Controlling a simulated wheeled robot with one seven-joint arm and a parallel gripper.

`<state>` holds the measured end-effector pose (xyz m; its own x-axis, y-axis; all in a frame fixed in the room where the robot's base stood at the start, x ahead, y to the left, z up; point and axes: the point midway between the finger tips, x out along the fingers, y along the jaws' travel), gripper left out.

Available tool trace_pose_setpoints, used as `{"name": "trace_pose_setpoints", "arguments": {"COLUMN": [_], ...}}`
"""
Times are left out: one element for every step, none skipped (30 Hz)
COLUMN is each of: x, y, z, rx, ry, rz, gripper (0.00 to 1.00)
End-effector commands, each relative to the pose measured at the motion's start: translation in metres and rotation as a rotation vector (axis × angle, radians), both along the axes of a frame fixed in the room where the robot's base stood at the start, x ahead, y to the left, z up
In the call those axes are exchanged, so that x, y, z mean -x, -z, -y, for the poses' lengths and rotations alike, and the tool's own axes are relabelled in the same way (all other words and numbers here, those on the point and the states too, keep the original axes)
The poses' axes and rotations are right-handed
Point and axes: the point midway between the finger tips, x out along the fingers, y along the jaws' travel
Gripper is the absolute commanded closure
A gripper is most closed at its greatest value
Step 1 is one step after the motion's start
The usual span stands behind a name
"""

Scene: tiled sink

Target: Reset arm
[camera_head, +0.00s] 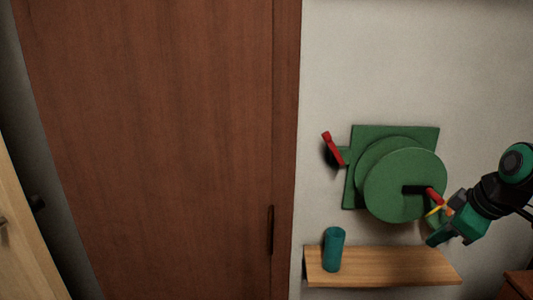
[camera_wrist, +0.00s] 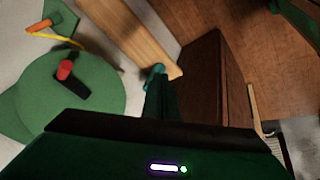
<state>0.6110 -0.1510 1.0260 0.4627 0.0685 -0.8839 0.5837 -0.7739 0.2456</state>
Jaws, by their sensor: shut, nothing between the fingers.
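My gripper (camera_head: 438,236), green and black, is at the right in the head view. It is shut and empty, beside the lower right edge of a green disc device (camera_head: 405,185) on the wall. A red-tipped black handle (camera_head: 430,192) on the front disc appears just above and left of my gripper. I cannot tell whether they touch. The device also shows at the left in the wrist view (camera_wrist: 95,105), with the handle's red end (camera_wrist: 65,69). My gripper's dark body fills the bottom of the wrist view.
A wooden shelf (camera_head: 400,264) sits below the device, with a teal cup (camera_head: 333,250) upright near its left end. A red lever (camera_head: 333,148) is at the device's left side. A large brown door (camera_head: 150,140) stands left. A yellow and orange part (camera_head: 437,210) is close to my gripper.

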Motion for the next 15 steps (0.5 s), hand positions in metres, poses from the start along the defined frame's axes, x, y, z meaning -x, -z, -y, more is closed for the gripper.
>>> {"name": "trace_pose_setpoints", "arguments": {"x": [0.019,0.031,0.048,0.060,0.073,0.089,0.101,0.113,0.128,0.138,0.148,0.159,0.166,0.173,0.180], "y": [0.007,0.012,0.018,0.022,0.027,0.031,0.034,0.038,0.041,0.043,0.045,0.047,0.048,0.049,0.050], "z": [0.005,0.007,0.011,0.014,0.016,0.018,0.019,0.020,0.022,0.022,0.023,0.023,0.023,0.023,0.022], "rx": [-0.035,-0.058,-0.085,-0.105,-0.124,-0.147,-0.163,-0.176,-0.193,-0.203,-0.211,-0.222,-0.228,-0.232,-0.237], "ry": [0.109,0.182,0.282,0.358,0.435,0.540,0.617,0.690,0.785,0.851,0.914,0.990,1.039,1.082,1.131], "rz": [-0.054,-0.090,-0.136,-0.169,-0.203,-0.244,-0.275,-0.303,-0.336,-0.360,-0.381,-0.404,-0.418,-0.432,-0.446], "gripper": [1.00,1.00,1.00,1.00,1.00,1.00,1.00,1.00,1.00,1.00,1.00,1.00,1.00,1.00,1.00]}}
